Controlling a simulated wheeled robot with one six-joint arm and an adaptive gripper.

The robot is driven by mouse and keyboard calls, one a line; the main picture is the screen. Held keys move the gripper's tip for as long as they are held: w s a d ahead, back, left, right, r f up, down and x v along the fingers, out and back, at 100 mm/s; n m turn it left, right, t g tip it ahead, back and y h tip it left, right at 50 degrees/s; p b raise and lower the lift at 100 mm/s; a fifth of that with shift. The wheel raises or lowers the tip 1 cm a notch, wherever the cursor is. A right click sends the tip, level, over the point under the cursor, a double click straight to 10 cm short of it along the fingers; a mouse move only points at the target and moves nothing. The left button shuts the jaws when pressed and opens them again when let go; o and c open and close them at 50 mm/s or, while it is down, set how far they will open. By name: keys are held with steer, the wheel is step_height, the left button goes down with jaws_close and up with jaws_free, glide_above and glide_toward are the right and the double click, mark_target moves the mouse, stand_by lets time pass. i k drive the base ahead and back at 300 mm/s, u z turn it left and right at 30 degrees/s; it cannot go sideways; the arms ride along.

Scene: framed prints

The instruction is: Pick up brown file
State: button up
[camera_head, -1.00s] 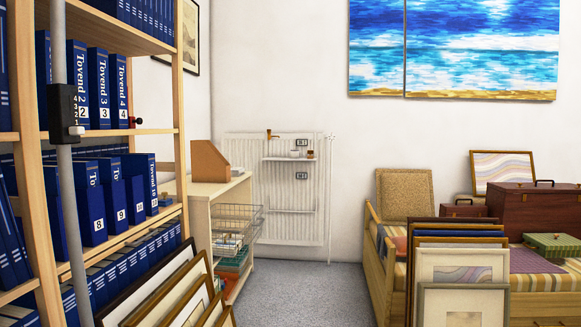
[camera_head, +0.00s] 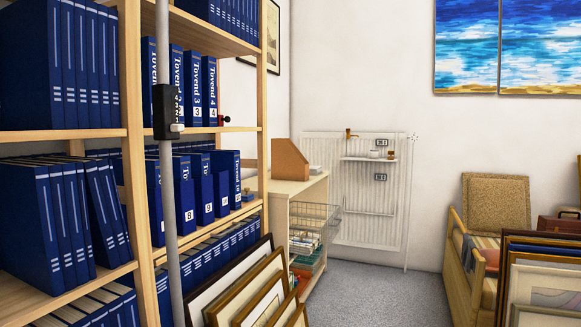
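The brown file (camera_head: 289,160) is an upright, slanted-top holder. It stands on top of a low light-wood cabinet (camera_head: 277,188), right of the tall shelf and in front of the white wall. Its lower left part is close behind the shelf's upright in this view. My gripper is not in view, and nothing shows it near the file.
A tall wooden shelf (camera_head: 257,135) with blue binders fills the left. A grey pole (camera_head: 167,220) stands before it. Framed prints (camera_head: 245,290) lean below the cabinet's left. A wooden bench (camera_head: 459,270) stands right. Grey carpet (camera_head: 375,290) between is clear.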

mark_target(288, 162)
steer(key=z, duration=0.35)
steer(key=i, duration=0.85)
steer(key=z, duration=0.7)
steer(key=i, duration=1.9)
steer(key=u, duration=0.75)
steer(key=i, duration=1.2)
steer(key=u, duration=0.65)
